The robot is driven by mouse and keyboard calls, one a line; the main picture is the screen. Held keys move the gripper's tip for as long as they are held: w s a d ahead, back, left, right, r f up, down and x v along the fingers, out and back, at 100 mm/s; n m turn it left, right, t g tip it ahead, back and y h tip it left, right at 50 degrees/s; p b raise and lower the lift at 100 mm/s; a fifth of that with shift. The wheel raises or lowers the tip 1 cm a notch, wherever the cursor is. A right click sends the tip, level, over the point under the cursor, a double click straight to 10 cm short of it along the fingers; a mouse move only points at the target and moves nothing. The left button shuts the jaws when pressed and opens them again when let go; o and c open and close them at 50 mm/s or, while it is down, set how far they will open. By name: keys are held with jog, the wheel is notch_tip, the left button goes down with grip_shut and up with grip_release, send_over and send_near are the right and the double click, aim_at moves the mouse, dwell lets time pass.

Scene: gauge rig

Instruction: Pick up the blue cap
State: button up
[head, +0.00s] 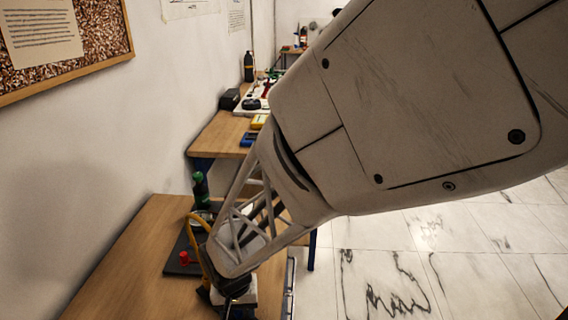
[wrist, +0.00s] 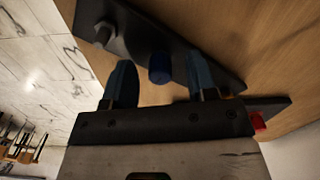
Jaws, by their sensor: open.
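The blue cap (wrist: 160,69) shows in the wrist view as a short round piece on a dark plate (wrist: 205,70). My gripper (wrist: 159,58) is open, with one dark blue finger to each side of the cap in the picture. Gaps show between the cap and both fingers, and I cannot tell how far the fingertips are from the plate. In the head view my gripper (head: 231,290) is low over the near table, and its fingers are mostly hidden. I cannot make out the blue cap in the head view.
A grey metal knob (wrist: 104,33) stands on the plate in the wrist view. A red part (head: 184,258), a yellow hose (head: 192,236) and a green-and-black bottle-like thing (head: 200,190) are near my gripper. The wooden table (head: 125,275) is clear at left.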

aim_at(239, 311)
grip_shut()
jog(key=shift+r, duration=0.15)
dwell(0.4)
jog(key=shift+r, duration=1.45)
jog(key=shift+s+d+r, duration=0.2)
jog(key=shift+s, duration=0.05)
jog(key=s+d+r, duration=0.1)
jog(key=s+d, duration=0.9)
jog(key=s, duration=0.1)
jog(key=shift+s+r, duration=0.2)
jog(key=shift+s, duration=0.15)
